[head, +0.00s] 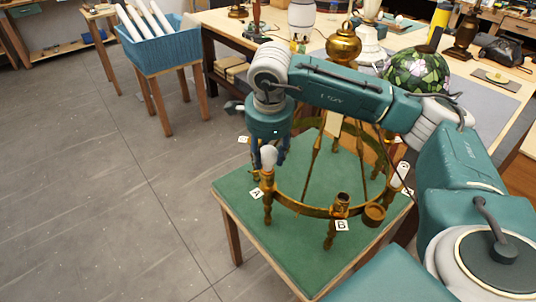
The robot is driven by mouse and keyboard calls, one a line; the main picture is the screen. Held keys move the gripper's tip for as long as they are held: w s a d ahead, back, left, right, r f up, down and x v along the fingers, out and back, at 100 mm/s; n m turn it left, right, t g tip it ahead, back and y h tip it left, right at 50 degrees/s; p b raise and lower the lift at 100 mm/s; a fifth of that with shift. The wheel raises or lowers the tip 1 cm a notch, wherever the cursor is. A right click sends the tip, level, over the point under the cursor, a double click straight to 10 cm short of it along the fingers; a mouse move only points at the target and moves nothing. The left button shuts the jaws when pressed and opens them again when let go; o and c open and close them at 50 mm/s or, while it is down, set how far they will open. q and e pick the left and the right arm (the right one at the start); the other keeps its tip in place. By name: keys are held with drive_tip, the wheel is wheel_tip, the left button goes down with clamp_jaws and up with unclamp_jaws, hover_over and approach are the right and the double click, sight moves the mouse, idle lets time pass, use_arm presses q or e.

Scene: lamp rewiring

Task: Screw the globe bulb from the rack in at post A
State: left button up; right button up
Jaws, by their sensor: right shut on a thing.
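A brass ring lamp frame (308,210) stands on a green-topped table. Post A (267,205) rises at its front left, beside the card marked A (256,194). My right gripper (268,153) points down above post A and is shut on the white globe bulb (268,159). The bulb is upright and in line with post A, its lower end at the post's top. I cannot tell whether its threads are engaged. Post B (342,200) is at the front, with an empty top and the card B (341,226). My left gripper is not in view.
My right arm crosses above the frame and hides part of it. The green table top (290,247) is bare at the front. A blue basket (163,52) with white tubes stands at back left. A stained-glass lampshade (418,70) sits on the crowded workbench behind.

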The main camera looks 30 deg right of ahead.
drive_tip(key=shift+a+f+m, duration=0.1)
drive_tip(key=shift+f+m, duration=0.1)
drive_tip(key=shift+m, duration=0.7)
drive_tip(key=m+h, duration=0.1)
drive_tip(key=m, duration=0.2)
drive_tip(key=shift+g, duration=0.4)
drive_tip(key=m, duration=0.3)
drive_tip(key=shift+s+g, duration=0.1)
drive_tip(key=shift+g, duration=0.2)
drive_tip(key=shift+f, duration=0.1)
drive_tip(key=m+g, duration=0.1)
drive_tip(key=m, duration=0.2)
drive_tip(key=shift+a+m+p, duration=0.1)
drive_tip(key=shift+m+p, duration=0.3)
drive_tip(key=m+p, duration=0.1)
drive_tip(key=m, duration=0.2)
drive_tip(key=shift+r+g+p, duration=0.2)
drive_tip(key=shift+g+p, duration=0.1)
drive_tip(key=shift+f+m, duration=0.25)
drive_tip(key=shift+m, duration=0.35)
